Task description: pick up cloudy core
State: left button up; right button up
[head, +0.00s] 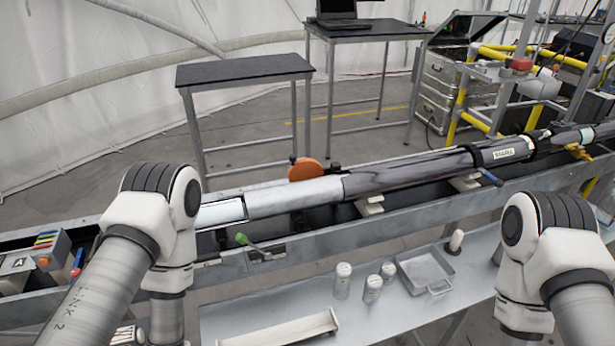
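A long horizontal tube runs along a metal trough (400,220) across the middle of the head view. Its left part is a pale silvery, mottled cylinder (295,197), with a bright whitish section (220,213) at its left end, partly behind my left arm. The right part is a dark grey, glossy barrel (420,172) with a small white label. I cannot tell for certain which piece is the cloudy core; the pale section looks most like it. Neither gripper's fingers can be made out.
A low metal bench (400,310) in front holds several small white-capped jars (372,289), a square tray (425,270) and a long white holder (285,330). An orange disc (305,169) and a green-handled lever (243,240) flank the tube. Tables (245,69) stand behind.

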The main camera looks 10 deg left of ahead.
aim_at(229, 210)
jog(key=u, duration=0.85)
